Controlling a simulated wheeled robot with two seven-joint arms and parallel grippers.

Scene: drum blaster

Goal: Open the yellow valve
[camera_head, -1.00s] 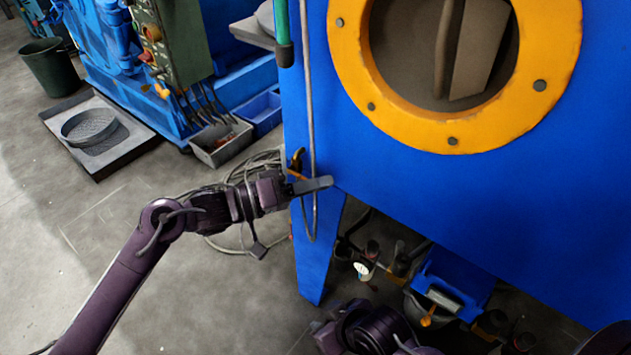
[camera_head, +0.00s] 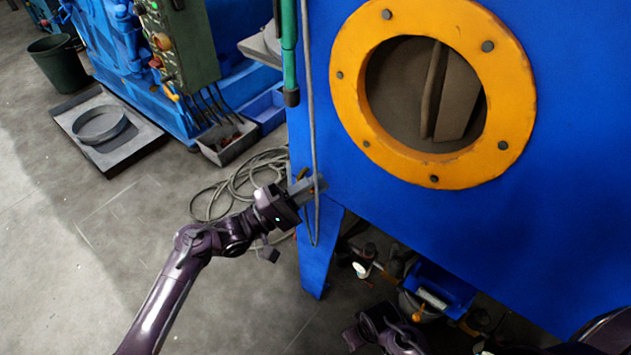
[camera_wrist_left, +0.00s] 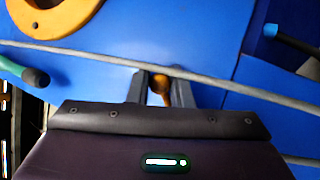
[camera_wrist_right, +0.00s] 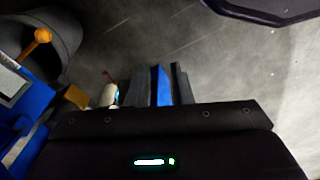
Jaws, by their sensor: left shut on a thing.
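The small yellow valve (camera_head: 302,174) sits at the lower left corner of the blue blaster cabinet, beside a hanging grey hose. My left gripper (camera_head: 314,187) is at the valve. In the left wrist view, the valve handle (camera_wrist_left: 161,88) is between the two fingers of my left gripper (camera_wrist_left: 164,84), which are shut on it; the grey hose crosses just beyond. My right gripper (camera_wrist_right: 160,85) shows in the right wrist view with its fingers apart, and a blue strip is visible through the gap. It looks empty.
The blue cabinet (camera_head: 420,215) has a yellow ring (camera_head: 350,100) around a round opening. A grey hose (camera_head: 312,120) and a green-handled tool (camera_head: 289,50) hang at its left edge. Coiled cable (camera_head: 240,178) lies on the floor. Clutter, including a blue bin (camera_head: 440,285), fills the space underneath.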

